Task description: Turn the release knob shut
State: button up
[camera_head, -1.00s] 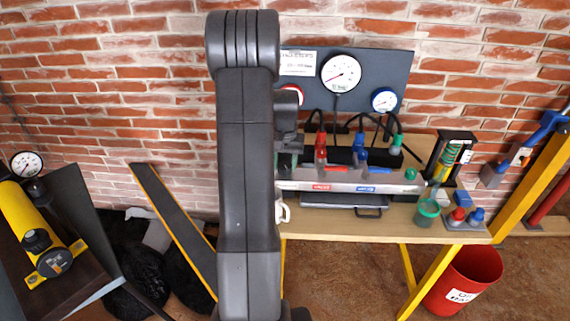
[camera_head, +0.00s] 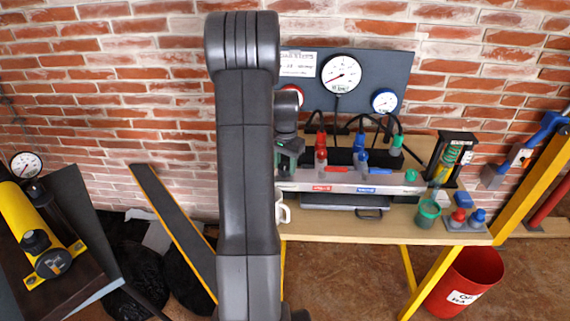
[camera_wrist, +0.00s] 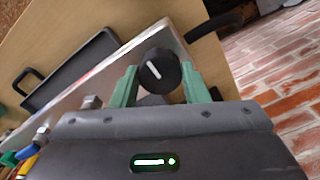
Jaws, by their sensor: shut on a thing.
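The release knob (camera_wrist: 158,70) is round and black with a white pointer mark, at the end of a pale metal manifold bar (camera_wrist: 108,70). In the wrist view my gripper (camera_wrist: 160,78) has its two green fingers on either side of the knob, shut on it. The white mark slants from upper left to lower right in that view. In the head view my arm hides the knob and most of the gripper; part of the gripper (camera_head: 290,150) shows at the left end of the manifold.
The manifold carries a red lever (camera_head: 333,169) and a blue lever (camera_head: 379,170), with hoses behind. A gauge panel (camera_head: 397,65) stands at the back. A green cup (camera_head: 428,213) is on the bench's right. A grey tray (camera_wrist: 75,75) lies beside the manifold.

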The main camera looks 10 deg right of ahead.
aim_at(285, 166)
jog(key=o, duration=1)
notch_tip(285, 166, up, 14)
jog(key=shift+f, duration=0.1)
jog(key=shift+f, duration=0.1)
notch_tip(285, 166, down, 14)
jog(key=shift+r, duration=0.15)
dwell(0.4)
jog(key=shift+r, duration=0.1)
